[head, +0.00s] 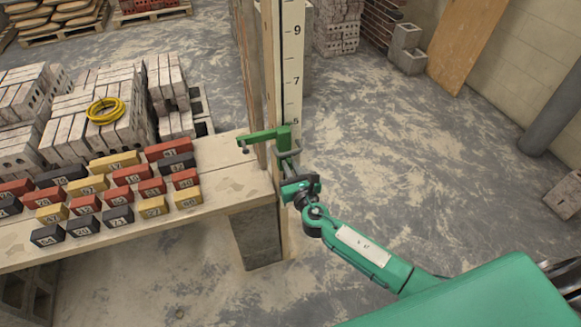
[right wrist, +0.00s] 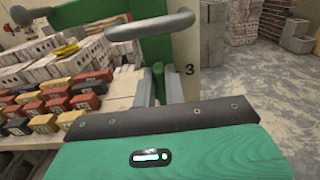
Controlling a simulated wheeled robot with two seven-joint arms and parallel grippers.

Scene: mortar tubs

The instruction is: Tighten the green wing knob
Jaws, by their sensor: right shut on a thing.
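A green clamp-like fixture (head: 264,136) sits on the tall wooden post with the number scale, its arm reaching left over the end of the plank table. It also fills the top of the right wrist view (right wrist: 110,13), with a rounded grey bar (right wrist: 150,26) in front. The green wing knob (right wrist: 158,74) shows as a narrow upright piece between my fingers, just below that bar. My right gripper (right wrist: 158,90) is shut on it, one grey finger on each side. In the head view my right gripper (head: 288,164) hides the knob. My left gripper is not in view.
The plank table (head: 235,178) carries several numbered red, yellow and black blocks (head: 130,174) left of the post. The scaled post (head: 291,75) stands close to my gripper. Brick stacks and a yellow hose coil (head: 105,110) lie behind.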

